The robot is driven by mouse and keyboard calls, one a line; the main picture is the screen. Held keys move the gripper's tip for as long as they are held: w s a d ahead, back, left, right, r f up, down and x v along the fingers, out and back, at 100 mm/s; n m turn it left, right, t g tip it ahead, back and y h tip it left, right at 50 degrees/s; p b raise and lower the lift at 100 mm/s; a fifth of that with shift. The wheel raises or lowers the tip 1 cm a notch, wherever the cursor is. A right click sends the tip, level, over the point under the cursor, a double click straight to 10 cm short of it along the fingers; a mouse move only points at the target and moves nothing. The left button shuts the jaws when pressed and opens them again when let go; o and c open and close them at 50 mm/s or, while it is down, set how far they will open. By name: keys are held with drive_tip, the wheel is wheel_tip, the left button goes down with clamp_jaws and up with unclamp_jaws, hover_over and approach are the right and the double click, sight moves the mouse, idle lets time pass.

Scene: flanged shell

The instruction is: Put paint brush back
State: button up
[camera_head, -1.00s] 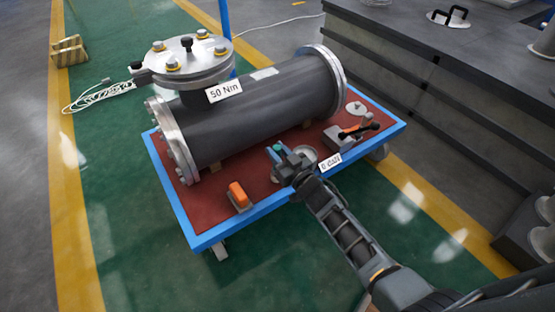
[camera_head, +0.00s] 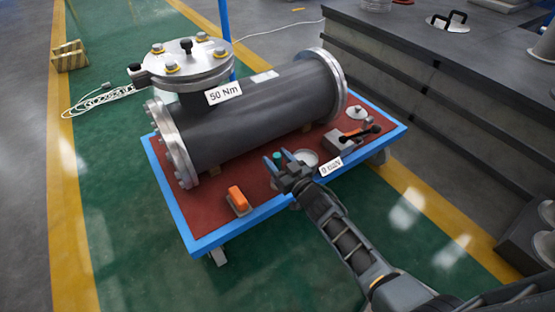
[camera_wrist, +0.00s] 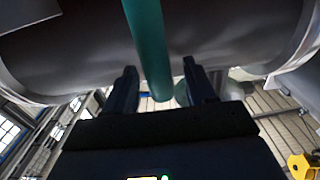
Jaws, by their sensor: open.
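A teal rod, seemingly the paint brush handle (camera_wrist: 147,45), runs down from the top of the wrist view and ends between the two finger tips. Only a small teal tip of it (camera_head: 277,156) shows in the head view. My gripper (camera_head: 275,159) is over the front part of the red-topped cart, with its fingers apart on either side of the handle. In the wrist view the gripper (camera_wrist: 160,82) shows a gap on both sides of the handle. The bristles and whatever bears the brush are hidden.
The blue-edged cart (camera_head: 207,239) carries a large dark flanged shell (camera_head: 265,110) behind my gripper. A round metal dish (camera_head: 308,157) is just right of the gripper. An orange-topped block (camera_head: 238,198) lies left, and a grey block with a tool (camera_head: 342,142) right.

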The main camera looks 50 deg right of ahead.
drive_tip(key=shift+r, duration=0.15)
drive_tip(key=s+a+r+p, duration=0.1)
drive_tip(key=s+a, duration=0.2)
drive_tip(key=s, duration=0.3)
drive_tip(key=s+a+n+y+p, duration=0.1)
drive_tip(key=s+a, duration=0.2)
drive_tip(key=s, duration=0.4)
drive_tip(key=s+a+r+p, duration=0.1)
drive_tip(key=s+a, duration=0.2)
drive_tip(key=s, duration=0.3)
drive_tip(key=s+a+r+n+g+y, duration=0.1)
drive_tip(key=s+a+r+y, duration=0.1)
drive_tip(key=s+a+r, duration=0.5)
drive_tip(key=s+a+r+n+g+y, duration=0.1)
drive_tip(key=s+a+r+y, duration=0.1)
drive_tip(key=s+a+r, duration=0.5)
drive_tip(key=s+r, duration=0.4)
drive_tip(key=r, duration=0.4)
drive_tip(key=shift+s+g, duration=0.15)
drive_tip(key=shift+g, duration=0.15)
drive_tip(key=shift+d+r, duration=0.1)
